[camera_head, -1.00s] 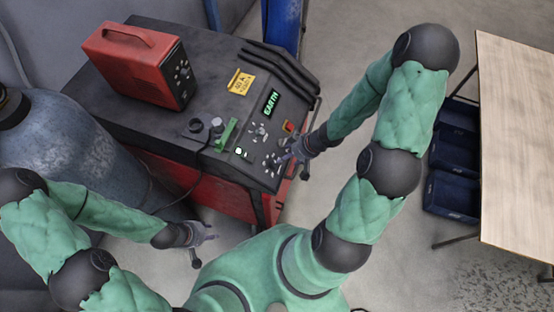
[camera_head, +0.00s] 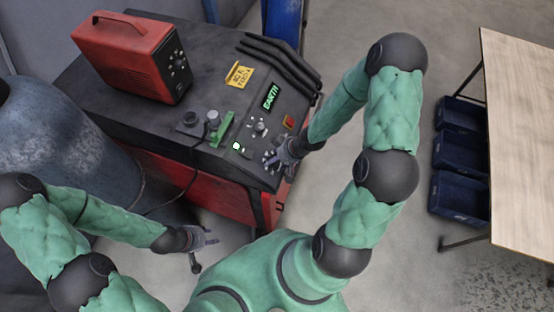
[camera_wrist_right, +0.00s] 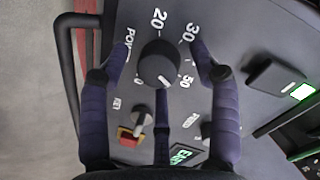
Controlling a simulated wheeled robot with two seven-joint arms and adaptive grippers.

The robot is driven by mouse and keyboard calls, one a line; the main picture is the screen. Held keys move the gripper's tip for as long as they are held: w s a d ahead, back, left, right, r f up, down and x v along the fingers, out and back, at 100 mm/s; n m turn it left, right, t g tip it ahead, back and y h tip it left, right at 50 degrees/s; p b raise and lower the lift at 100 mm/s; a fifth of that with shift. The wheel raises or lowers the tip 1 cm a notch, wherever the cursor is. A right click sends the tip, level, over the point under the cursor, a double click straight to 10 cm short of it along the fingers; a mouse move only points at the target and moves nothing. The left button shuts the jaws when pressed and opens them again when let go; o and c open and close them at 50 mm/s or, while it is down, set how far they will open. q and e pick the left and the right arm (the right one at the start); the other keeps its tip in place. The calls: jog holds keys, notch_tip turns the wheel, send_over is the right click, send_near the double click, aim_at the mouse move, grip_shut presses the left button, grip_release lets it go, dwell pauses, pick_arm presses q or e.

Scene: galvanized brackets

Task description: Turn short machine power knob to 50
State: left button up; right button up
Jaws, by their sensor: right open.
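The short machine (camera_head: 130,132) has a dark sloped top panel and a red lower body. In the right wrist view, the round black power knob (camera_wrist_right: 157,62) sits among the white marks 0, 20, 30 and 50. A small white mark shows at the knob's lower edge, between 0 and 50. My right gripper (camera_wrist_right: 162,62) is open, with two fingers on either side of the knob and the third below it; contact is not clear. In the head view my right gripper (camera_head: 272,160) is over the panel's front right part. My left gripper (camera_head: 208,243) is open and empty, low beside the machine.
A red box with a handle (camera_head: 130,55) stands on the machine. A red and yellow switch (camera_wrist_right: 130,136), a smaller knob (camera_wrist_right: 142,115) and a lit EARTH display (camera_head: 270,97) are close by. A gas cylinder (camera_head: 65,140) is left; a wooden table (camera_head: 520,150) is right.

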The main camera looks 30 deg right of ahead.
jog(key=c, duration=1.1)
jog(key=shift+c, duration=0.2)
jog(key=shift+n+b, duration=0.3)
jog(key=shift+n, duration=0.2)
jog(key=o, duration=1.1)
jog(key=shift+o, duration=0.2)
